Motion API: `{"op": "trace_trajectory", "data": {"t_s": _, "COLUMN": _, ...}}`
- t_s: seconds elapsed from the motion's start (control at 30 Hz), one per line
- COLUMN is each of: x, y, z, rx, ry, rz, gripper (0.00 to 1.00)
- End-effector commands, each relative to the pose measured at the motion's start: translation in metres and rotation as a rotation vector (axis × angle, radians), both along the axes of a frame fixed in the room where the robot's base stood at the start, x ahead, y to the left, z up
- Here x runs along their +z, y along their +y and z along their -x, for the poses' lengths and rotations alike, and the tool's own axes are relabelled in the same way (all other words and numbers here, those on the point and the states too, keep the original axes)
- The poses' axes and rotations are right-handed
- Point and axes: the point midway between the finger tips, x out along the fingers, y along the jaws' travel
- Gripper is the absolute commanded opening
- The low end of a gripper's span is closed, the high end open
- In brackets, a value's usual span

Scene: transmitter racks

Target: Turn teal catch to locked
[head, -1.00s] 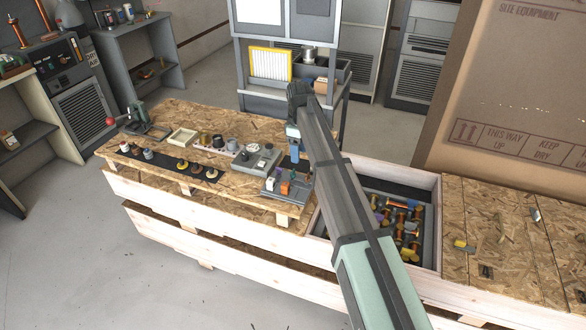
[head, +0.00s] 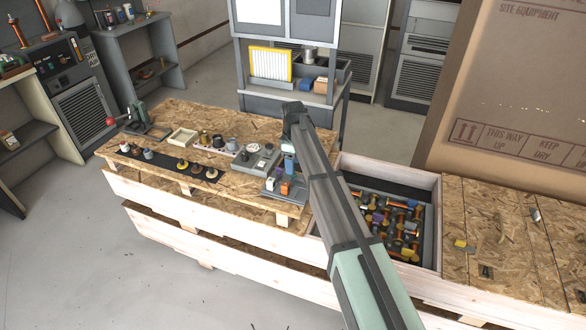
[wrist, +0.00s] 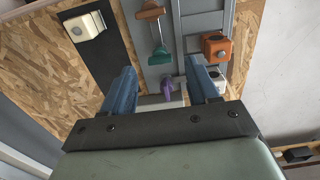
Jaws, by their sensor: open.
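The teal catch (wrist: 160,56) is a small rounded piece on a grey panel in the wrist view, with a metal rod running from it to a brown-orange piece (wrist: 150,13). My gripper (wrist: 162,72) is open and empty, its blue fingers pointing at the panel on either side of the teal catch's line. A purple piece (wrist: 167,88) shows between the fingers. In the head view my gripper (head: 289,165) hangs over the right end of the bench; the teal catch cannot be made out there. Whether the fingers touch anything cannot be told.
An orange block (wrist: 215,46) stands right of the fingers, and a cream block (wrist: 87,26) lies left on a dark strip. In the head view, a grey box with knobs (head: 256,160) is beside the panel. A bin of spools (head: 395,222) is at right.

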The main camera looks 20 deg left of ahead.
Motion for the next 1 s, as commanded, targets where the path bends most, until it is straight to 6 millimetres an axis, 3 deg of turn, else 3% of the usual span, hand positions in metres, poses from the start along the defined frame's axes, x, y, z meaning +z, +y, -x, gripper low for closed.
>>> {"op": "trace_trajectory", "data": {"t_s": 0.23, "x": -0.024, "y": 0.000, "z": 0.000, "rx": 0.000, "ry": 0.000, "rz": 0.000, "gripper": 0.60}}
{"op": "trace_trajectory", "data": {"t_s": 0.63, "x": -0.029, "y": 0.000, "z": 0.000, "rx": 0.000, "ry": 0.000, "rz": 0.000, "gripper": 0.60}}
{"op": "trace_trajectory", "data": {"t_s": 1.0, "x": -0.029, "y": 0.000, "z": 0.000, "rx": 0.000, "ry": 0.000, "rz": 0.000, "gripper": 0.25}}
